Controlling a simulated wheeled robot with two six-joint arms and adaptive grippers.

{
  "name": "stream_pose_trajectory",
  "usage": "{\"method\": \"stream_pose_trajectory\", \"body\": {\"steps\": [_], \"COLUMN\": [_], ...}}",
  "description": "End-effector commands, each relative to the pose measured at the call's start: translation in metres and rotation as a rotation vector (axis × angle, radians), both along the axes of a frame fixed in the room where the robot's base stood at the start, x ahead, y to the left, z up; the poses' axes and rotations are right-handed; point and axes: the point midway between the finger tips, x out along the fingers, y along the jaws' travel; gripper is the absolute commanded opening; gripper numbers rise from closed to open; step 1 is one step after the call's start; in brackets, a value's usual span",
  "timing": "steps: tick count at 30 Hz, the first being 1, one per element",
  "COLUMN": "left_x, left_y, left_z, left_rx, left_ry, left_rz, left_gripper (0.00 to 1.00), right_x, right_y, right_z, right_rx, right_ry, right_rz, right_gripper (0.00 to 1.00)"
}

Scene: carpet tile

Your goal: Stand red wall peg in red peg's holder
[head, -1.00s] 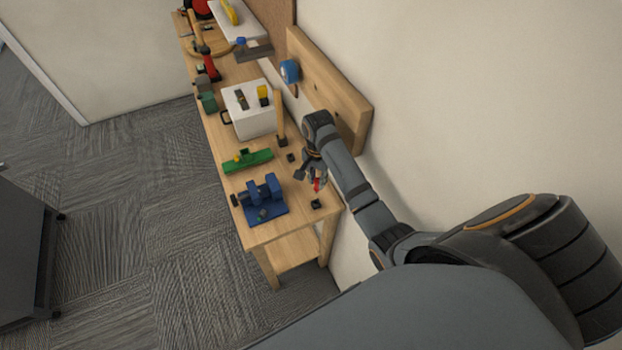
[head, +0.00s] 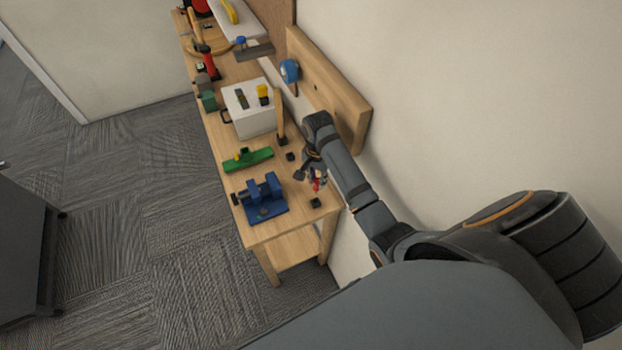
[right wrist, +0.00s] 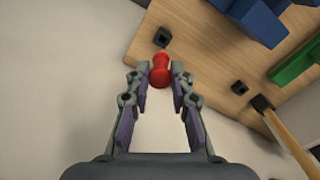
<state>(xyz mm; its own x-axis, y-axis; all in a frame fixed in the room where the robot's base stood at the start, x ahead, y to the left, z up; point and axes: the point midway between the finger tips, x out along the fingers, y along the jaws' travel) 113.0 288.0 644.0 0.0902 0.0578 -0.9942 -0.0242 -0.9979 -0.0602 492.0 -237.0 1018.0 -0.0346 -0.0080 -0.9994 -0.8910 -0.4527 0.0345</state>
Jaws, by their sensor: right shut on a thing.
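My right gripper (right wrist: 160,80) is shut on the red wall peg (right wrist: 160,70), a short red piece with rounded ends and a narrower middle. In the head view the red wall peg (head: 316,185) shows as a small red spot under my right gripper (head: 315,180), over the near end of the bench. A small black square holder with a dark opening (right wrist: 162,37) lies just beyond the peg in the right wrist view. It also shows in the head view (head: 316,203). The peg appears apart from it. My left gripper is not in view.
A second black holder (head: 290,157) looks empty. A blue vise (head: 262,196), a green tool (head: 248,160) and a white box (head: 248,110) sit on the wooden bench. The wall runs close along the bench's right side.

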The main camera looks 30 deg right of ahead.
Motion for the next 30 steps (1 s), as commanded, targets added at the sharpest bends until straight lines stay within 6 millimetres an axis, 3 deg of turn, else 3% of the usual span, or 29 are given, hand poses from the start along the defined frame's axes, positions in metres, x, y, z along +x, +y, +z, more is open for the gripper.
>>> {"method": "stream_pose_trajectory", "body": {"steps": [30], "left_x": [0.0], "left_y": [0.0], "left_z": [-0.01], "left_rx": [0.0], "left_ry": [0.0], "left_rz": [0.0], "left_gripper": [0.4], "right_x": [0.0], "right_y": [0.0], "right_z": [-0.024], "right_rx": [0.0], "right_ry": [-0.001], "right_rz": [0.0], "right_gripper": [0.0]}}
